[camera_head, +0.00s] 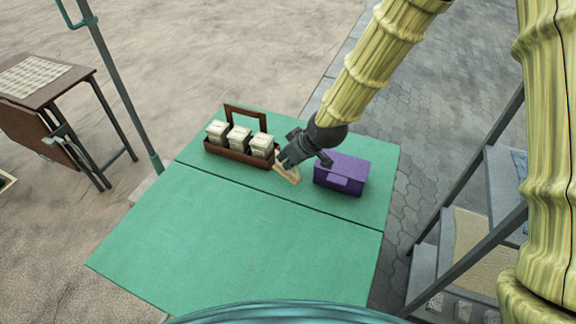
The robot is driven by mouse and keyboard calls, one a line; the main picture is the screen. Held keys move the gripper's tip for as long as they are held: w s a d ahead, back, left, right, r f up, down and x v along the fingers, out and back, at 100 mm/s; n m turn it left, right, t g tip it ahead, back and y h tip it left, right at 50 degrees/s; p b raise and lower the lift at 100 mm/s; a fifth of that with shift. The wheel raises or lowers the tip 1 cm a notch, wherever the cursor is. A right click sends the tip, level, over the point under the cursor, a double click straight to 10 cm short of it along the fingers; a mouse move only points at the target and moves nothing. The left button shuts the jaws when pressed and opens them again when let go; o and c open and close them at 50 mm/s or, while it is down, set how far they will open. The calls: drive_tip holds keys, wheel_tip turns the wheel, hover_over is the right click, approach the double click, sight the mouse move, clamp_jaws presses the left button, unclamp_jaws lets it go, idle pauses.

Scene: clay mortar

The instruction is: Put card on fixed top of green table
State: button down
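The green table (220,235) stands in front of me, its top split by a dark seam into a near panel and a far panel (365,207). The picture does not show which panel is fixed. A small cream, card-like piece (288,174) is at my fingertips over the far panel, between the caddy and the purple box. My gripper (286,161) reaches down from the upper right and overlaps the piece's upper edge. Its fingers hide part of the piece, and I cannot tell whether they grip it or whether it touches the table.
A brown caddy (225,153) with three cream containers stands left of my gripper. A purple box (341,174) stands close on its right. The near panel is bare. A brown table (38,82) and green pole (120,85) are at left; grey steps (445,250) are at right.

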sight(288, 172)
drive_tip(key=shift+f, duration=1.75)
drive_tip(key=shift+f, duration=0.2)
drive_tip(key=c, duration=1.6)
unclamp_jaws()
drive_tip(key=shift+c, duration=0.2)
drive_tip(key=shift+r, duration=0.2)
drive_tip(key=shift+r, duration=0.15)
drive_tip(key=v, duration=1.1)
drive_tip(key=shift+s+d+r, duration=0.2)
drive_tip(key=shift+r, duration=0.05)
